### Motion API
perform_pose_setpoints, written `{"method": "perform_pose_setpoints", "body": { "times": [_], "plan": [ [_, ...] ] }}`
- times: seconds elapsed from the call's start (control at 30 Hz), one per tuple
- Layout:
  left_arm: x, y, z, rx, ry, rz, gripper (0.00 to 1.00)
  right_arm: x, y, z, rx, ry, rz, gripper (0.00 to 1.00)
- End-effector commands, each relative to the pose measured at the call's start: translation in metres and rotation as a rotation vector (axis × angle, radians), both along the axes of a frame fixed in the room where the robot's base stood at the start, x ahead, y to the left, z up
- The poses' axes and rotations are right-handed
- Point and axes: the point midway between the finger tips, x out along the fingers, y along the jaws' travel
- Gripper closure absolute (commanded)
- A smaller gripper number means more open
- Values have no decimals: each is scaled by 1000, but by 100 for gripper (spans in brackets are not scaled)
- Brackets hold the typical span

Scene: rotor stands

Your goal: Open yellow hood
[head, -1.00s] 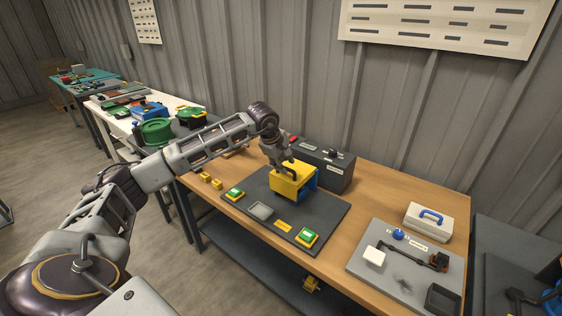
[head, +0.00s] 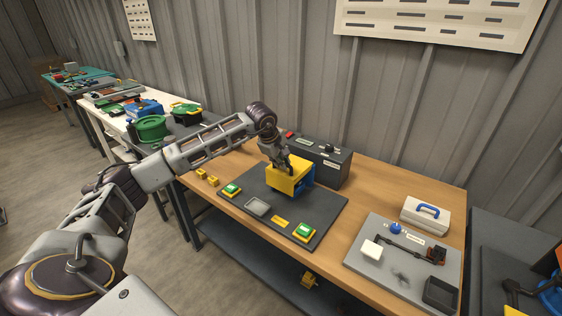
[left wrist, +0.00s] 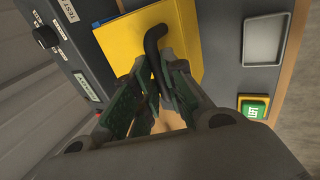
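The yellow hood (head: 282,184) sits over a blue housing (head: 308,177) on a dark grey mat (head: 322,208). It appears down over the housing. In the left wrist view the hood's yellow face (left wrist: 117,40) fills the upper middle, with a black curved handle (left wrist: 153,42) on it. My left gripper (head: 286,166) is at the hood's handle. In the left wrist view its green-padded fingers (left wrist: 155,82) lie on both sides of the handle and look shut on it. The handle's lower part is hidden between the fingers. My right gripper is not in view.
A dark grey control box (head: 328,165) stands close behind the hood. The mat also bears two green buttons (head: 231,190) (head: 304,232) and a grey tray (head: 257,207). Yellow blocks (head: 207,177) lie at left. A grey board (head: 385,268) and white case (head: 425,215) are at right.

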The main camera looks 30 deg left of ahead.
Motion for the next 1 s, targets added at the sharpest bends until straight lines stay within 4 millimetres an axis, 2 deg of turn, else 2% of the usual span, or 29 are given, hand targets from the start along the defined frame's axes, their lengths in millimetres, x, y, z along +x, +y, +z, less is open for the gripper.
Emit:
{"method": "perform_pose_setpoints", "body": {
  "times": [0.27,0.6,1.0],
  "plan": [
    [2,0,5,-2,-4,3,100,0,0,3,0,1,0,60],
    [10,0,23,-1,-4,4,100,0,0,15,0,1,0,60],
    [12,0,25,-2,-3,4,100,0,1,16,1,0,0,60]
  ]
}}
